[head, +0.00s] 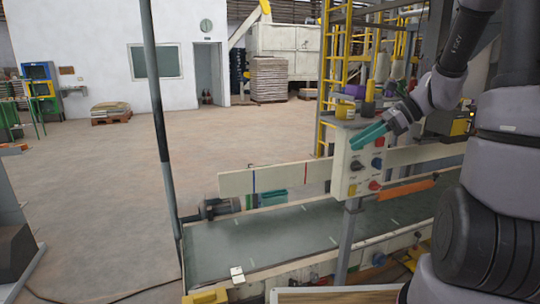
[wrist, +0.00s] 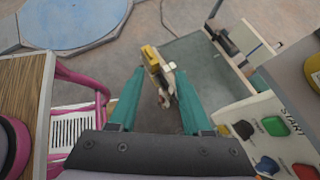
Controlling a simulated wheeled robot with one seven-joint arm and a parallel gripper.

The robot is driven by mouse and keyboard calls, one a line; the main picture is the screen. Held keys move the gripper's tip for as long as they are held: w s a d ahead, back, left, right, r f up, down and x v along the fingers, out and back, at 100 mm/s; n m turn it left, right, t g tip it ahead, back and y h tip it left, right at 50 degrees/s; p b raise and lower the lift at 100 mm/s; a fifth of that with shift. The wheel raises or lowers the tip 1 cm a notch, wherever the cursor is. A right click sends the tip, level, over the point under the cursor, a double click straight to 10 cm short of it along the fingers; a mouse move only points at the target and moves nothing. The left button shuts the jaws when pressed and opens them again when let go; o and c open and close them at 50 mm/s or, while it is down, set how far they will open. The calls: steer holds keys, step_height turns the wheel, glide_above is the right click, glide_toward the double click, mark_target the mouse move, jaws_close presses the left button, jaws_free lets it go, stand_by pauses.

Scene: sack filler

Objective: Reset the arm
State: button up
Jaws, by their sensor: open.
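My gripper (head: 367,136) shows in the head view at the end of my raised arm, its teal fingers pointing left in front of the upper part of a white control panel (head: 345,185). In the wrist view the two teal fingers of my gripper (wrist: 160,72) stand wide apart and hold nothing. A yellow and white part (wrist: 155,62) shows between them, lower down and beyond the tips. The panel (wrist: 238,112) with its coloured knobs is to the right of the fingers in the wrist view. I cannot tell the exact gap between gripper and panel.
A conveyor belt (head: 275,237) runs below the panel, with a pale side board (head: 268,179) behind. A dark post (head: 161,130) stands left. In the wrist view a pink frame (wrist: 88,82) and a wooden top (wrist: 22,85) are at left. Open floor lies left of the conveyor.

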steer(key=s+r+n+t+h, duration=0.4)
steer(key=s+r+n+h, duration=0.4)
steer(key=s+r+n, duration=0.4)
steer(key=s+n, duration=0.2)
steer(key=n, duration=0.2)
steer(key=shift+s+d+r+n+t, duration=0.3)
steer(key=shift+s+d+r+t, duration=0.05)
steer(key=shift+s+r+t, duration=0.05)
stand_by(0.8)
